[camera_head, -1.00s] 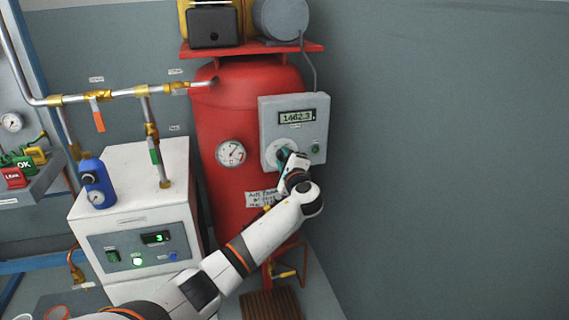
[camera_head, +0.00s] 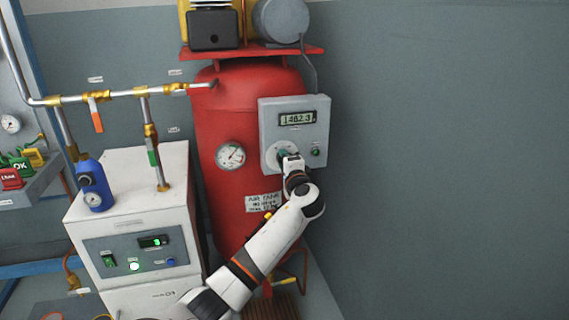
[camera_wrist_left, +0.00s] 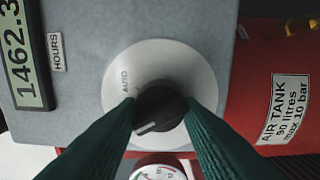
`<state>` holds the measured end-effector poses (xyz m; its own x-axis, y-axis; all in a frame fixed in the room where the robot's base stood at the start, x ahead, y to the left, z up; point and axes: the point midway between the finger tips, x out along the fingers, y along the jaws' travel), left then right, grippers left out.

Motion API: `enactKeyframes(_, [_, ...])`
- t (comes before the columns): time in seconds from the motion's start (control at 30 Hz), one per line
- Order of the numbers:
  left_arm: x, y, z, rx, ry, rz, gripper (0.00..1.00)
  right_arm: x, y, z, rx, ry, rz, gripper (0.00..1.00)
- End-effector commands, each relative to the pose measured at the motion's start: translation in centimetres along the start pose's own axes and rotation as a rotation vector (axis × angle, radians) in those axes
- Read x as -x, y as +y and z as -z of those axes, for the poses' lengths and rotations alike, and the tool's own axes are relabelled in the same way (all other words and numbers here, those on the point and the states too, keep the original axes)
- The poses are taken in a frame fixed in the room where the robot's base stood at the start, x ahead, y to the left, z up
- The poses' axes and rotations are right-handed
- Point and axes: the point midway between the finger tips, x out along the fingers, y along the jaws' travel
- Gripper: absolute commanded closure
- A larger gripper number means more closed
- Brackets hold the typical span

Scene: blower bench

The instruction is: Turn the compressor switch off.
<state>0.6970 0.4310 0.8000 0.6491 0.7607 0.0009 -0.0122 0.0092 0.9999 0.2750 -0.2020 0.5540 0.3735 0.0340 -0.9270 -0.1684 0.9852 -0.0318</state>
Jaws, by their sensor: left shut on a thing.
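The compressor switch is a black rotary knob (camera_wrist_left: 160,110) on a pale round dial plate (camera_wrist_left: 118,72) marked AUTO. A white mark on the knob points to the lower left in the left wrist view, away from the AUTO word. The plate sits on a grey control box (camera_head: 268,120) on the red air tank (camera_head: 225,115). My left gripper (camera_head: 284,156) is at the dial, and its dark green fingers (camera_wrist_left: 162,104) are shut on the knob from both sides. The fingers hide part of the plate and any other markings. My right gripper is not in view.
The box has an hours display (camera_head: 297,118) and a green button or lamp (camera_head: 316,150). A pressure gauge (camera_head: 230,156) is on the tank. A white cabinet (camera_head: 130,215) with a blue bottle-like unit (camera_head: 95,185) stands left. The grey wall at right is bare.

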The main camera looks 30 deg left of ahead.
Motion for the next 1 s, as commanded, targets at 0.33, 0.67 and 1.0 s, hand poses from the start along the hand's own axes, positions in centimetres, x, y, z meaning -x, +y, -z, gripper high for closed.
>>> enactKeyframes(0.33, [0.1,-0.2,0.0,0.0,-0.001,0.004,0.45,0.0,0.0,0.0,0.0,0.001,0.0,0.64])
enactKeyframes(0.67, [0.5,-0.1,-0.1,-0.001,-0.001,0.002,0.45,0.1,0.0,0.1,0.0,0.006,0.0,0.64])
enactKeyframes(1.0, [6.8,0.0,-0.1,0.0,-0.004,0.005,0.45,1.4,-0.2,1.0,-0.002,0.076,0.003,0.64])
